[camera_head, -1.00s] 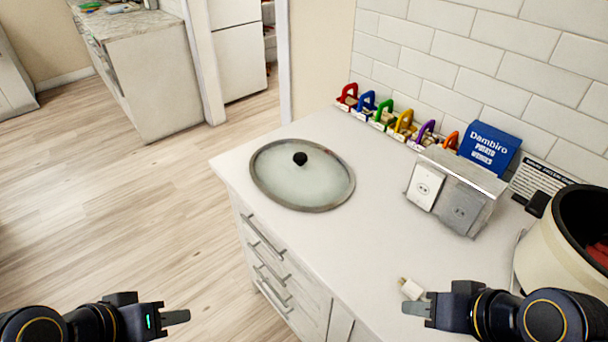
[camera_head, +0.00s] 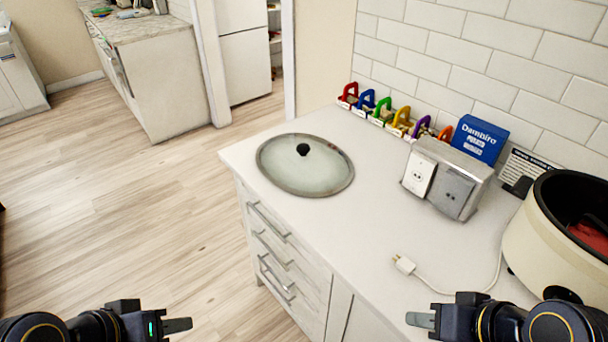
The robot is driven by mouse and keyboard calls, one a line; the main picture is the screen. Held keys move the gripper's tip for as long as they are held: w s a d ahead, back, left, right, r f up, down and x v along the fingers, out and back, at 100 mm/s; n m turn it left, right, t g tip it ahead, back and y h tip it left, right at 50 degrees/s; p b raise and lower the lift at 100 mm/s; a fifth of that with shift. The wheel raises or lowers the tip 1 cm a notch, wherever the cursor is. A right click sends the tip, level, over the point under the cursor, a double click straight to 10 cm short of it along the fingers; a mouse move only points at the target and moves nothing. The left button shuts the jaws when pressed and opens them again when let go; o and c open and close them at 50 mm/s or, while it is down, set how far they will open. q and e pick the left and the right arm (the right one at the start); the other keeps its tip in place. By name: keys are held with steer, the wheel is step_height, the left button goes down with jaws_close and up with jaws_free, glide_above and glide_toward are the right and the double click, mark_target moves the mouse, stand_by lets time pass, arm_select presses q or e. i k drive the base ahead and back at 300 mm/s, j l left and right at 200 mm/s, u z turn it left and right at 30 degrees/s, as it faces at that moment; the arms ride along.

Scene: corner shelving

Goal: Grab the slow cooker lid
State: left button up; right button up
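The slow cooker lid (camera_head: 322,174) lies flat on the white counter, near its far left corner. It is an oval of greyish glass with a dark rim and a round black knob (camera_head: 303,149) on top. The cream slow cooker (camera_head: 545,245) stands at the right edge of the view, with a black inner rim and something red inside. My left gripper (camera_head: 180,325) is at the bottom left, over the floor and away from the lid. My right gripper (camera_head: 420,320) is at the bottom right, by the counter's near part, apart from the lid. I cannot tell whether either is open.
Several coloured padlock-like items (camera_head: 384,108) line the wall. A blue box (camera_head: 480,138) and a metal outlet box (camera_head: 446,178) stand right of the lid. A white plug (camera_head: 404,264) and cord lie before the cooker. The counter between lid and plug (camera_head: 350,225) is clear.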

mark_target(298, 163)
steer(key=k+z, duration=0.1)
steer(key=z, duration=0.3)
steer(key=k+z, duration=0.15)
steer(key=z, duration=0.25)
steer(key=k+l+z, duration=0.1)
steer(key=z, duration=0.3)
steer(key=i+j, duration=0.15)
steer(key=j, duration=0.3)
steer(key=i+j+z, duration=0.15)
steer(key=j, duration=0.8)
steer(key=i+j+z, duration=0.1)
steer(key=j, duration=0.35)
steer(key=i+j, duration=0.15)
steer(key=j, duration=0.35)
steer(key=i+j, duration=0.1)
steer(key=j, duration=0.5)
steer(key=i+j, duration=0.1)
steer(key=j, duration=0.45)
steer(key=i+j, duration=0.15)
steer(key=j, duration=0.45)
steer(key=i+j, duration=0.1)
steer(key=j, duration=0.5)
steer(key=l+z, duration=0.05)
